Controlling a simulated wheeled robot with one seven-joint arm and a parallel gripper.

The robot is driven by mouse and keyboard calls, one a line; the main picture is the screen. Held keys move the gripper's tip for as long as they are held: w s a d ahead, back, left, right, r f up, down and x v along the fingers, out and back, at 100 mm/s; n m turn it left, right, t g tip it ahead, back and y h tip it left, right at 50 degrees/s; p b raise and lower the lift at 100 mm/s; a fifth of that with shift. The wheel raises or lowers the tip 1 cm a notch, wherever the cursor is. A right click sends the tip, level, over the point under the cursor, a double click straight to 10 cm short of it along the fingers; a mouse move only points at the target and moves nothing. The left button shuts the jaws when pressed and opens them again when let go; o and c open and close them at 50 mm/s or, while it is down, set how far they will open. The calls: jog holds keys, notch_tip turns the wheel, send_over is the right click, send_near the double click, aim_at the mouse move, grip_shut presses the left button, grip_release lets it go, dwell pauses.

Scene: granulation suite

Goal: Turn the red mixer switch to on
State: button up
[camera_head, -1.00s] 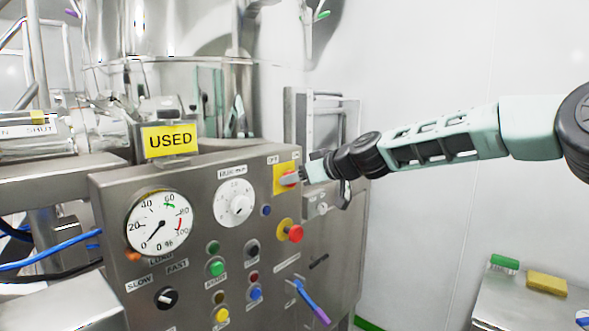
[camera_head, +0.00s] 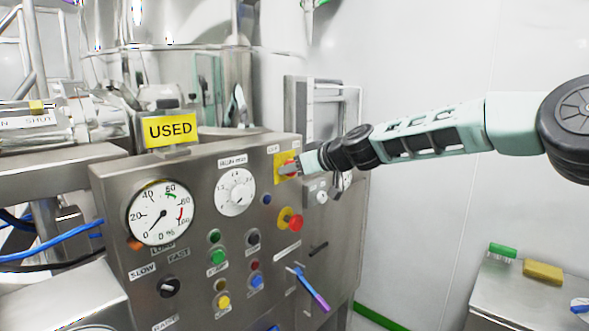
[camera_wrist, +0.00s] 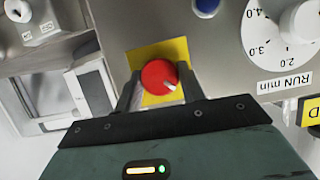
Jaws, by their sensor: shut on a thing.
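The red mixer switch (camera_wrist: 159,75) is a round red knob with a white pointer mark, on a yellow plate (camera_wrist: 150,55) fixed to the steel control panel. In the head view the yellow plate (camera_head: 279,166) sits near the panel's upper right corner, and the knob is mostly hidden by my gripper (camera_head: 291,168). In the wrist view my gripper (camera_wrist: 159,92) has one finger on each side of the red knob and is shut on it. The pointer mark slants toward the lower right of the wrist view.
The panel (camera_head: 115,190) carries a gauge (camera_head: 160,213), a white run-time dial (camera_head: 235,192), a red emergency button (camera_head: 294,222) on yellow, and several coloured buttons. A yellow USED sign (camera_head: 170,130) stands on top. A steel table (camera_head: 510,295) with brushes is at the lower right.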

jog(key=shift+f, duration=0.1)
jog(key=shift+w+d+f+m+g+y+b, duration=0.1)
jog(key=shift+m+g+y+b, duration=0.4)
jog(key=shift+m+y+b, duration=1.1)
jog(key=shift+w+d+f+m+g+y+b, duration=0.1)
jog(key=shift+m+g+y+b, duration=0.45)
jog(key=shift+m+b, duration=2.1)
jog(key=shift+w+d+f+m+g+y+b, duration=0.1)
jog(key=shift+m+g+y+b, duration=0.35)
jog(key=shift+m+y+b, duration=1.2)
jog(key=shift+r+m+h, duration=0.1)
jog(key=shift+m+h, duration=0.4)
jog(key=shift+m, duration=0.4)
jog(key=o, duration=1)
jog(key=shift+c, duration=0.2)
jog(key=b+v, duration=0.6)
jog(key=v, duration=1.1)
jog(key=shift+d, duration=0.2)
